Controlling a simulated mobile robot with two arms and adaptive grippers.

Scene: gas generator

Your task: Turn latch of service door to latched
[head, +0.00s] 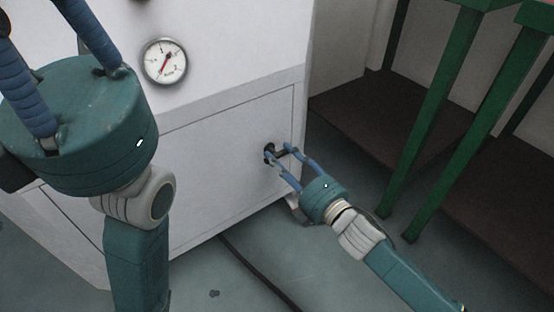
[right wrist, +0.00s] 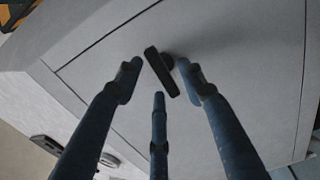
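The service door (head: 215,165) is a light grey panel low on the white generator, and it looks closed. Its latch (head: 269,153) is a small dark handle near the door's right edge. In the right wrist view the latch (right wrist: 161,72) is a black bar, tilted in the picture. My right gripper (head: 279,155) is at the latch with its blue fingers spread around it. In the wrist view the right gripper (right wrist: 158,80) has the bar between its fingertips; whether one touches it is unclear. My left gripper (head: 38,35) is raised at left, fingers apart, tips partly out of frame.
A round gauge (head: 164,62) with a red needle is above the door. A green metal frame (head: 440,100) stands at the right by a dark brown base. A black cable (head: 258,268) lies on the grey floor before the generator.

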